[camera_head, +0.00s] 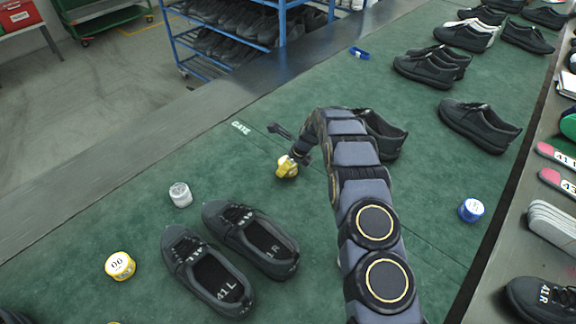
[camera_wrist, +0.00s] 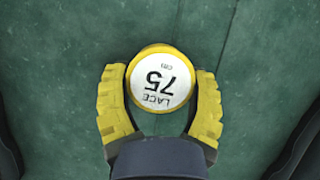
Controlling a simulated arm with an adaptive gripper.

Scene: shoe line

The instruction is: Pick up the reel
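A round reel (camera_wrist: 161,80) with a yellow rim and a white top reading "LACE 75 cm" sits between the yellow fingers of my gripper (camera_wrist: 161,76) in the wrist view. One finger is at its left side and one at its right, both very close to or touching it. I cannot tell whether they press on it. In the head view, the yellow reel (camera_head: 286,168) is at my gripper (camera_head: 289,163), low over the green mat (camera_head: 190,245), partly hidden by the fingers. Whether it rests on the mat is unclear.
A yellow reel (camera_head: 120,266), a grey-white reel (camera_head: 180,194) and a blue reel (camera_head: 471,210) stand apart on the mat. A dark shoe pair (camera_head: 230,260) lies in front of my gripper. Another dark shoe (camera_head: 383,135) is close behind my arm. Free mat lies to the left.

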